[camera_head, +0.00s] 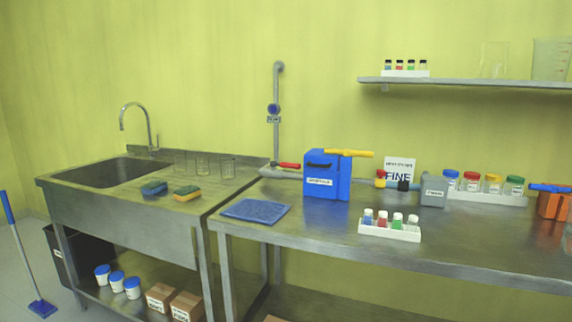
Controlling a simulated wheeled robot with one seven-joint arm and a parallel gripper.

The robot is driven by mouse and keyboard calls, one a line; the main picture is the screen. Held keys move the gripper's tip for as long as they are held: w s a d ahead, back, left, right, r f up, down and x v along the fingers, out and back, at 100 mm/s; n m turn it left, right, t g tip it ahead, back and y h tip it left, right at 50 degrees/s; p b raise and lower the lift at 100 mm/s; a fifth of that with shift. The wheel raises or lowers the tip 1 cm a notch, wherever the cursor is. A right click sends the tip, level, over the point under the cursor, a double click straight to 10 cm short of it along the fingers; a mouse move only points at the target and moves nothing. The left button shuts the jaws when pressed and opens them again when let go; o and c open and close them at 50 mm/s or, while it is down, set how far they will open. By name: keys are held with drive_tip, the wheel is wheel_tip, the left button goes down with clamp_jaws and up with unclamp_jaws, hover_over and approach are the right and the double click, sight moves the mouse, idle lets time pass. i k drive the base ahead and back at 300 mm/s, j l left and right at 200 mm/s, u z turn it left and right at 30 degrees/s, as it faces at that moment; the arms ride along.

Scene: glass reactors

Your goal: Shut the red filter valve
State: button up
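A red valve handle (288,165) shows at the left of the blue box (327,180), above the grey pipe (280,174) that runs into that box. The handle lies roughly along the pipe, pointing right; its exact angle is hard to tell from here. A yellow handle (349,153) sits on top of the blue box and points right. A smaller red part (381,174) shows on the line to the right of the box, beside a black piece. My gripper is not in view.
A blue mat (256,210) and a white rack of small bottles (390,230) lie on the steel bench (470,245). A grey box (433,191) and an orange block (554,203) stand farther right. The sink counter (115,213) adjoins at left. A shelf (480,82) hangs above.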

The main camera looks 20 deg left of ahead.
sight(273, 163)
drive_tip(key=i+j, duration=0.1)
drive_tip(key=j, duration=2.9)
drive_tip(key=i, duration=0.05)
